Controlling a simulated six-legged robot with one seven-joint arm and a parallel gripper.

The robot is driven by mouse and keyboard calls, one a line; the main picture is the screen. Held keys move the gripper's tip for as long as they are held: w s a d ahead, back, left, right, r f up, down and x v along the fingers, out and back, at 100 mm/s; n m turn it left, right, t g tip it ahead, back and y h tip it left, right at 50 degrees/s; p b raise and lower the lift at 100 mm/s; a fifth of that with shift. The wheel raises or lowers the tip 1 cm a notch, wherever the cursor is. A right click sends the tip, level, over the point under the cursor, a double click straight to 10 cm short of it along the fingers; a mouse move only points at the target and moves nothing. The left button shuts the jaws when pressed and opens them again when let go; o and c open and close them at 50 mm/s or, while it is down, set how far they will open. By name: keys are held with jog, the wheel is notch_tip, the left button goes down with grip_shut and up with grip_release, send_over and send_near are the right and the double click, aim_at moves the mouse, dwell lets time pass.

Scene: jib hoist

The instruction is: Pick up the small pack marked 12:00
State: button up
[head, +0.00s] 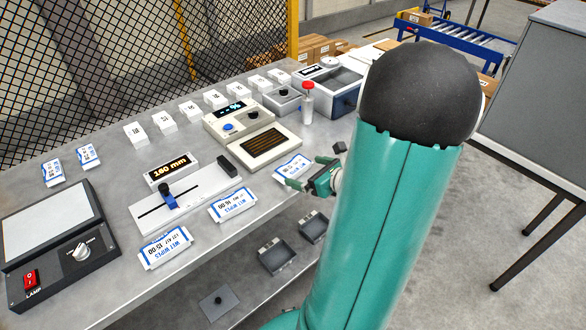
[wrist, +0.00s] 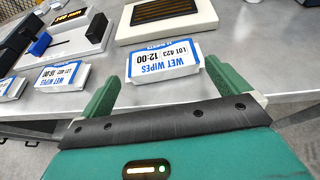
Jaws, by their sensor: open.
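The small pack marked 12:00 (wrist: 163,61) is white with blue "WET WIPES" lettering and lies flat on the grey bench. In the head view the same pack (head: 291,168) is near the bench's front edge. My gripper (wrist: 160,86) is open, with one green finger towards each side of the pack's near end in the wrist view. In the head view my gripper (head: 316,170) is just right of the pack. I cannot tell whether the fingers touch it.
Similar packs (head: 233,205) (head: 166,248) lie along the front edge to the left. A beige device with a dark slatted plate (head: 262,146) stands behind the pack. A red-capped bottle (head: 307,107) stands further back. Grey trays (head: 277,256) sit below the bench edge.

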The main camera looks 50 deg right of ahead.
aim_at(294, 166)
jog(key=x, duration=0.6)
jog(key=shift+w+d+f, duration=0.1)
jog(key=shift+w+d, duration=0.05)
jog(key=shift+w, duration=0.15)
jog(key=c, duration=0.6)
